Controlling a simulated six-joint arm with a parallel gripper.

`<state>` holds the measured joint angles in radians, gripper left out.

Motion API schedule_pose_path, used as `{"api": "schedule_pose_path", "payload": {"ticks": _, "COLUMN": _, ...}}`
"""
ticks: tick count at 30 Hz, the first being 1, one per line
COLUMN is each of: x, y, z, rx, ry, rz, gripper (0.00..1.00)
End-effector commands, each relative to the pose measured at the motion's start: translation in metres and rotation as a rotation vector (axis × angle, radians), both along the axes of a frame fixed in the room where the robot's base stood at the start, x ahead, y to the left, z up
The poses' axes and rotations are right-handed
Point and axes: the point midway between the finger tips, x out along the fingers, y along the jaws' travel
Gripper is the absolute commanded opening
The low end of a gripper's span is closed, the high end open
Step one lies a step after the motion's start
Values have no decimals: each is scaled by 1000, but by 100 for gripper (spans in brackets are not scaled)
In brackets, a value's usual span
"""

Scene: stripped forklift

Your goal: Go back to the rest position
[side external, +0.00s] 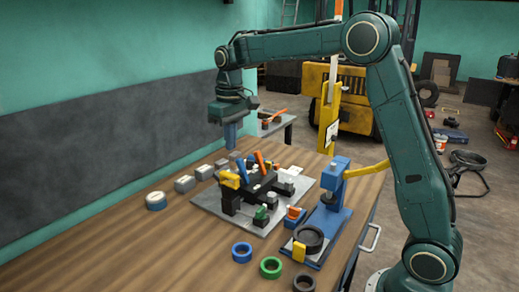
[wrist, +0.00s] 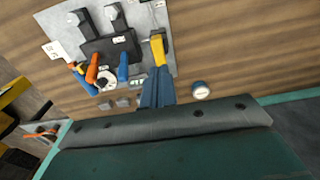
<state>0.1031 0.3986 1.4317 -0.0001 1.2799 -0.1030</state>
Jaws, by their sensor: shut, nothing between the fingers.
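My gripper (side external: 230,135) hangs from the arm with its blue fingers pointing down, above the far part of the wooden bench (side external: 130,240). The fingers are shut and empty. In the wrist view the shut gripper fingers (wrist: 157,92) show over the bench, beside the grey plate with its fixture. They are apart from the fixture. The fixture plate (side external: 210,205) carries black blocks and blue, orange and yellow handles, and stands below and to the right of my gripper in the side view.
A blue press-like stand (side external: 335,185) with a yellow lever is at the bench's right. Blue (side external: 242,252), green (side external: 270,267) and brown (side external: 304,283) rings lie at the front. A white-topped blue round piece (side external: 156,200) and several grey blocks lie left of the plate. A wall is behind.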

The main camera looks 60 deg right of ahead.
Motion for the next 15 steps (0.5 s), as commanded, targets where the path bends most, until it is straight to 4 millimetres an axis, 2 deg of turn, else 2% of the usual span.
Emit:
{"api": "schedule_pose_path", "payload": {"ticks": 6, "x": -37, "y": 10, "z": 27, "rx": -5, "ry": -59, "rz": 0, "gripper": 0}}
{"api": "schedule_pose_path", "payload": {"ticks": 15, "x": -99, "y": 23, "z": 52, "rx": -9, "ry": -151, "rz": 1, "gripper": 0}}
